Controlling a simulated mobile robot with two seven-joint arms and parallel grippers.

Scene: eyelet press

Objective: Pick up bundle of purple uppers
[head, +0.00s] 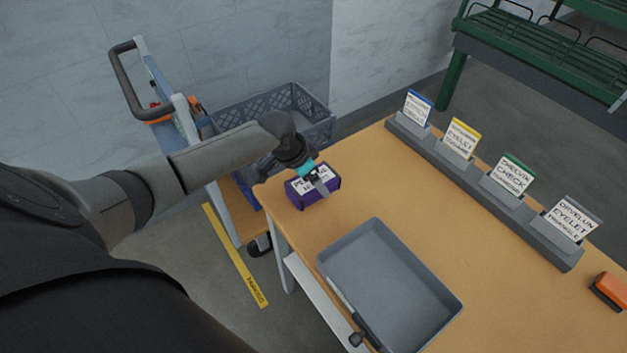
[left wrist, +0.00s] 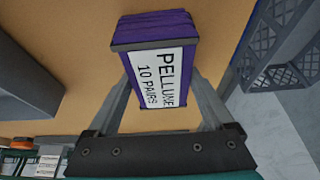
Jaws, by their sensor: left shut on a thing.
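The bundle of purple uppers (head: 328,187) is at the table's far left corner, with a white label on it. In the left wrist view the bundle (left wrist: 183,30) shows stacked purple layers, a grey band and a label reading "PELLUME 10 PAIRS". My left gripper (head: 318,183) reaches down over it from above. Its two fingers (left wrist: 163,85) are shut on either side of the bundle. I cannot tell whether the bundle touches the tabletop or is just clear of it. My right gripper is not in view.
A grey tray (head: 444,310) lies on the table (head: 385,180) nearer to me. A grey rack (head: 455,177) with several label cards runs along the far edge. An orange-topped object (head: 611,287) sits at right. A trolley with a grey crate (head: 318,132) stands beyond the left corner.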

